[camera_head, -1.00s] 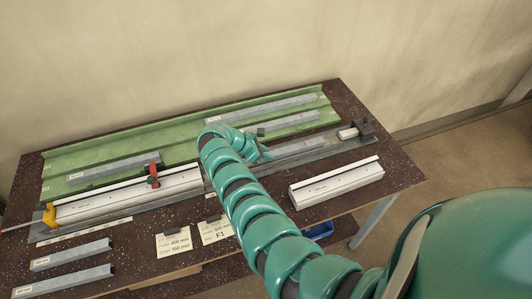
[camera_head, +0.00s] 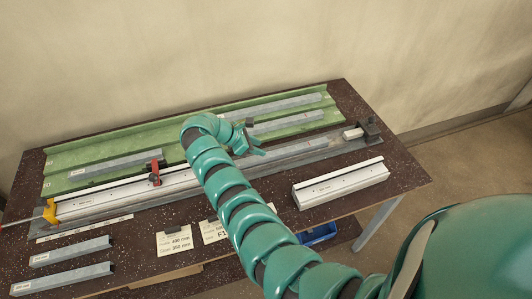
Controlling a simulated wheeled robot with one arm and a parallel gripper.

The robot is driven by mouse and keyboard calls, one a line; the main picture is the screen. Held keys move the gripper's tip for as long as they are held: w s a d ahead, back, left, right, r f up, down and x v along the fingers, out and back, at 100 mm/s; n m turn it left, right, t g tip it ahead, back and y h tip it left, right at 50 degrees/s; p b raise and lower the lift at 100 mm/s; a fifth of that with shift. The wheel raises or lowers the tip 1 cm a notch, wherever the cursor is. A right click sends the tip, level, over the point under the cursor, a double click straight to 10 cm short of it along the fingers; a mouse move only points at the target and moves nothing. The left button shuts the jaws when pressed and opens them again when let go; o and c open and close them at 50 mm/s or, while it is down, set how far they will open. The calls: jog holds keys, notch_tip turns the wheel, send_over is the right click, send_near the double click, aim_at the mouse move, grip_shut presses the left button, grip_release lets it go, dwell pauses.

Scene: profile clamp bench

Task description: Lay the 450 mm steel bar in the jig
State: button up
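The jig (camera_head: 345,145) is a long dark rail along the middle of the bench. A grey steel bar (camera_head: 300,150) lies along its right part, partly hidden by my arm at its left end. Its size label is too small to read, so I cannot tell if it is the 450 mm one. My gripper (camera_head: 250,145) is just above and behind the bar's left portion. My wrist hides much of it, and I cannot tell whether its fingers are open or touching anything.
A green tray (camera_head: 70,158) behind the jig holds several grey bars. A red clamp (camera_head: 154,174) and yellow clamp (camera_head: 50,212) are on the jig's left half, with white profile (camera_head: 110,193). A white profile block (camera_head: 340,184) stands front right. Two bars (camera_head: 72,252) lie front left.

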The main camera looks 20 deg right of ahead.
jog(key=shift+b+v, duration=0.65)
jog(key=shift+v, duration=2.1)
